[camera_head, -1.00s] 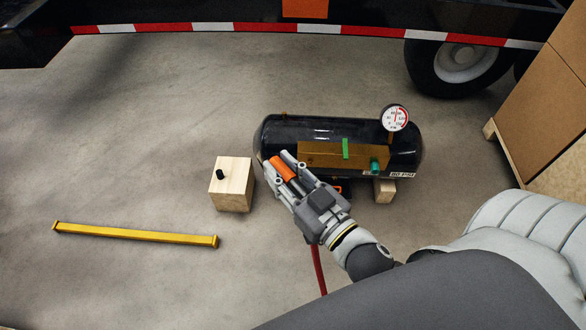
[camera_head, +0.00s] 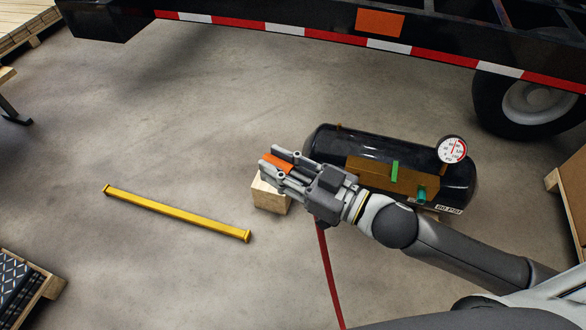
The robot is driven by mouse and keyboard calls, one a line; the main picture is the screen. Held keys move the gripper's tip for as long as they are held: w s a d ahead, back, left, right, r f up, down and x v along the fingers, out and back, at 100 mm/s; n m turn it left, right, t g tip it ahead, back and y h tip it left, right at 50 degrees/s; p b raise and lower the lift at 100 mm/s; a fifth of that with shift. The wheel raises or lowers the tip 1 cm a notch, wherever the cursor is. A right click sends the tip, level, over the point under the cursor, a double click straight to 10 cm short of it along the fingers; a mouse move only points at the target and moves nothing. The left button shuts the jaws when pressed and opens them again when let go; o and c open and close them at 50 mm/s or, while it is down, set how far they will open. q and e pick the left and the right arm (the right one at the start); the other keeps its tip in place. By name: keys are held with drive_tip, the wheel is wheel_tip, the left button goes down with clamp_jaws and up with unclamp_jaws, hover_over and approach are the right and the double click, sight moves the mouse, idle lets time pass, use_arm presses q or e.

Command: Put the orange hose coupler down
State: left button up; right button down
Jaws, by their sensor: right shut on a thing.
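The orange hose coupler (camera_head: 280,158) is between the fingers of my right gripper (camera_head: 276,166), which is shut on it. The gripper points left and is over the pale wooden block (camera_head: 270,196), hiding part of the block's top. Whether the coupler touches the block cannot be told. A red hose (camera_head: 328,272) hangs from below the gripper toward the bottom of the view. My left gripper is not in view.
A black air tank (camera_head: 330,143) with a round gauge (camera_head: 452,150) lies right of the gripper. A yellow bar (camera_head: 175,212) lies on the floor at left. A trailer with a wheel (camera_head: 535,100) stands behind. Open concrete floor lies left and behind.

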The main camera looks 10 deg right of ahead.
sight(271, 157)
drive_tip(key=shift+w+a+r+n+g+y, duration=0.25)
drive_tip(key=shift+w+a+n+g+y, duration=0.15)
drive_tip(key=shift+a+n+g+y, duration=0.35)
drive_tip(key=shift+w+a+r+n+g+y, duration=0.25)
drive_tip(key=shift+w+a+n+g+y, duration=0.2)
drive_tip(key=shift+a+g, duration=0.45)
drive_tip(key=shift+w+a+r+n+g+y, duration=0.3)
drive_tip(key=shift+a+n+g+y, duration=0.2)
drive_tip(key=shift+a+n+g, duration=0.35)
drive_tip(key=shift+s+d+n+g+y, duration=0.1)
drive_tip(key=shift+d+n+g+y, duration=0.4)
drive_tip(key=shift+g, duration=0.4)
drive_tip(key=shift+s+d+n+g+y, duration=0.1)
drive_tip(key=shift+d+n+g+y, duration=0.2)
drive_tip(key=shift+n+g, duration=0.5)
drive_tip(key=shift+s+d+n+g, duration=0.1)
drive_tip(key=shift+d+n+g, duration=0.25)
drive_tip(key=shift+g, duration=0.4)
drive_tip(key=shift+s+d+n+g, duration=0.1)
drive_tip(key=shift+d+n+g, duration=0.25)
drive_tip(key=shift+g, duration=0.4)
drive_tip(key=shift+s, duration=0.1)
